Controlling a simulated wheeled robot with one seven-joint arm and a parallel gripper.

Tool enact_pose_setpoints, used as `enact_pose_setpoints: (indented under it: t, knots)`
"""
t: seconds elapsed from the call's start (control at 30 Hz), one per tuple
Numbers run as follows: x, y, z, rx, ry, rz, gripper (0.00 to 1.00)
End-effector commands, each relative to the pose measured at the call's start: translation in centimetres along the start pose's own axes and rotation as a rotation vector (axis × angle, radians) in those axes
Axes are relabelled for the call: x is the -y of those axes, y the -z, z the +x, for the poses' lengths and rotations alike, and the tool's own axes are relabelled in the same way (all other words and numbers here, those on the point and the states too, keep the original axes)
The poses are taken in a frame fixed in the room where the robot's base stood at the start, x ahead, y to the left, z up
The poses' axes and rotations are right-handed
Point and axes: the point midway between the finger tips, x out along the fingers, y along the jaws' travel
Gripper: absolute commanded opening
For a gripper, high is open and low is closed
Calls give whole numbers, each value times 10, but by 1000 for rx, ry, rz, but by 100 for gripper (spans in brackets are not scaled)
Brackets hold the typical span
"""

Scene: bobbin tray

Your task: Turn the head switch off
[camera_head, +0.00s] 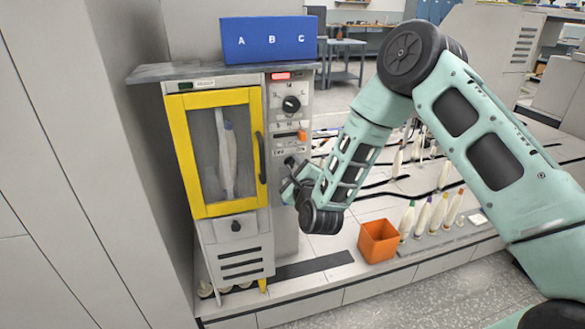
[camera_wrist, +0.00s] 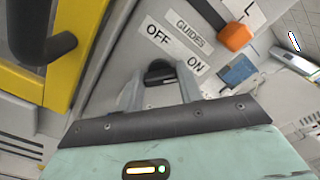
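A small black rotary switch (camera_wrist: 160,75) sits on the grey panel in the wrist view, under OFF and ON labels and a GUIDES label (camera_wrist: 188,30). No label reading head is legible. My gripper (camera_wrist: 161,82) is at this switch, with one grey finger close against each side of it. It looks shut on it; the switch's exact pointing is partly hidden. In the head view my gripper (camera_head: 290,178) reaches the lower panel and hides the switch. Higher on the panel are an orange switch (camera_wrist: 235,37) and a round black knob (camera_head: 291,103).
A yellow-framed door (camera_head: 186,150) with a dark handle (camera_head: 261,158) stands left of the panel. A red lit display (camera_head: 281,76) and a blue ABC box (camera_head: 268,40) are above. An orange bin (camera_head: 378,241) and several bobbins (camera_head: 438,212) stand on the bench to the right.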

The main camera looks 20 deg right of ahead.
Motion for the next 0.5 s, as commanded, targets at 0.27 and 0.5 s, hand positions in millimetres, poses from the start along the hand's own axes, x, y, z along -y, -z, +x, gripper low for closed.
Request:
enact_pose_setpoints:
  t: [0.27, 0.5]
  knots:
    - [-1, 0, 0, 0, -1, -8, 14]
    - [-2, 1, 0, 1, 0, -88, 14]
